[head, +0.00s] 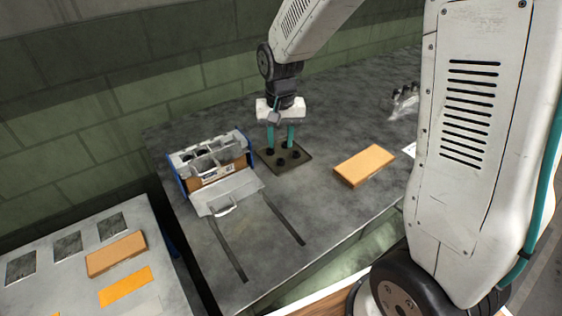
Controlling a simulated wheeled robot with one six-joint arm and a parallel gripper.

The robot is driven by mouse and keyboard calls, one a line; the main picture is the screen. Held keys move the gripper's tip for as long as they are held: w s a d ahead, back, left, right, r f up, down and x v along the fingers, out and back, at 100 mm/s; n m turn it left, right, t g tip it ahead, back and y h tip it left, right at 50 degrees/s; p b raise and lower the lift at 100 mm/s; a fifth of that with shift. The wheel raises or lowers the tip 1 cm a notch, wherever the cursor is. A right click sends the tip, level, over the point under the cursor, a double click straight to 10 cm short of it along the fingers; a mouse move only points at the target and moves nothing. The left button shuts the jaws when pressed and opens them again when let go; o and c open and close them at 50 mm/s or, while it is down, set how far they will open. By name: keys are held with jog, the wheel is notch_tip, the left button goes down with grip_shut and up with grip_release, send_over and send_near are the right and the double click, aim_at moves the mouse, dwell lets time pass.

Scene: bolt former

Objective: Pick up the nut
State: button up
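Several small dark round pieces, one of them a dark piece (282,162) at the front, sit on a flat brown plate (277,172) on the grey workbench. They may be nuts; they are too small for me to tell their shape. My gripper (280,148) points down over the back part of the plate. Its two teal fingers are apart, with a gap between them. The fingertips are close to the dark pieces, and I cannot tell whether they touch any. Part of the pieces at the back is hidden by the fingers.
An open case (229,189) with grey compartments stands left of the plate. An orange-brown block (364,165) lies to the right. A grey metallic object (404,103) is at the back right. A lower table (70,285) at the left holds another block (116,254).

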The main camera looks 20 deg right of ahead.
aim_at(281, 160)
notch_tip(281, 160, down, 6)
grip_shut()
dwell(0.3)
jog(key=shift+r, duration=0.1)
jog(key=shift+r, duration=0.5)
notch_tip(281, 160, up, 2)
jog(key=shift+r, duration=0.2)
jog(key=s+a, duration=0.1)
jog(key=s, duration=0.4)
jog(key=s+a+r, duration=0.1)
jog(key=s+a, duration=0.1)
jog(key=s, duration=0.3)
jog(key=s+a, duration=0.2)
jog(key=s, duration=0.3)
jog(key=shift+s+r, duration=0.15)
jog(key=shift+r, duration=0.1)
jog(key=shift+d, duration=0.1)
